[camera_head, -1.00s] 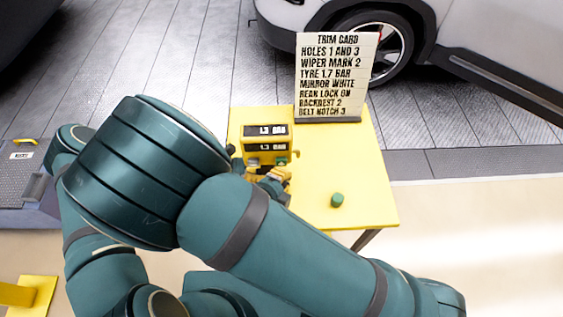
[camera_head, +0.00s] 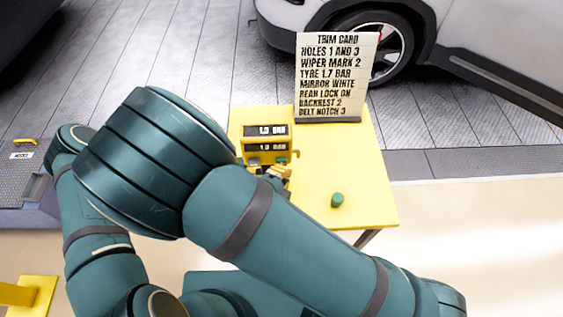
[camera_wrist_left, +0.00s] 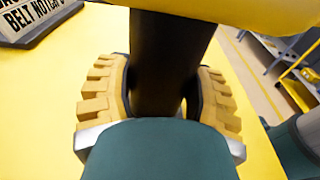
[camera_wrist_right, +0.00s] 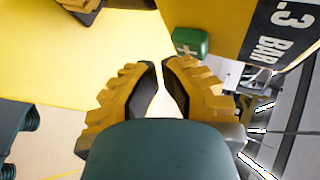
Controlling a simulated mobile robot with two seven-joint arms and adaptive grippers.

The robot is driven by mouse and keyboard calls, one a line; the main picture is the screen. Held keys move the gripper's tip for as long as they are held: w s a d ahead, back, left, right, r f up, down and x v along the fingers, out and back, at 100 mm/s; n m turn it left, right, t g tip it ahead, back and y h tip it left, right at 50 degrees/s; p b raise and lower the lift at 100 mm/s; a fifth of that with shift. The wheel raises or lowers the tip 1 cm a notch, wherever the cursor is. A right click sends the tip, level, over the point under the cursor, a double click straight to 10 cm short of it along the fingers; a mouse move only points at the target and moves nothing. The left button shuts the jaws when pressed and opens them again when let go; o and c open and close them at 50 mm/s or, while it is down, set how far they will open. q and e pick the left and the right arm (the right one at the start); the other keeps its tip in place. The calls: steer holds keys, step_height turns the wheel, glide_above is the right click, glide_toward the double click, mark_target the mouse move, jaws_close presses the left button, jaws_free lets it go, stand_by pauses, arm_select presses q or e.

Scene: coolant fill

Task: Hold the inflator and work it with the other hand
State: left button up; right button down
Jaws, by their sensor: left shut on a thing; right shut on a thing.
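The yellow inflator (camera_head: 268,147) stands on the yellow table, with two dark displays on its face reading in BAR; its digits are small. In the right wrist view its display (camera_wrist_right: 283,40) shows ".3 BAR". My left gripper (camera_wrist_left: 165,85) is shut around a dark upright grip (camera_wrist_left: 165,60) beneath a yellow body. My right gripper (camera_head: 281,172) is at the inflator's front.
A trim card (camera_head: 330,75) stands at the table's back and lists "TYRE 1.7 BAR". A small green cylinder (camera_head: 337,200) stands on the table (camera_head: 370,190), whose right part is otherwise clear. A car wheel (camera_head: 385,50) is behind. My large arm links cover the left foreground.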

steer(key=shift+w, duration=0.5)
stand_by(0.7)
steer(key=shift+s, duration=0.1)
stand_by(4.9)
steer(key=shift+s, duration=0.8)
steer(key=shift+s, duration=0.1)
steer(key=shift+s, duration=2.4)
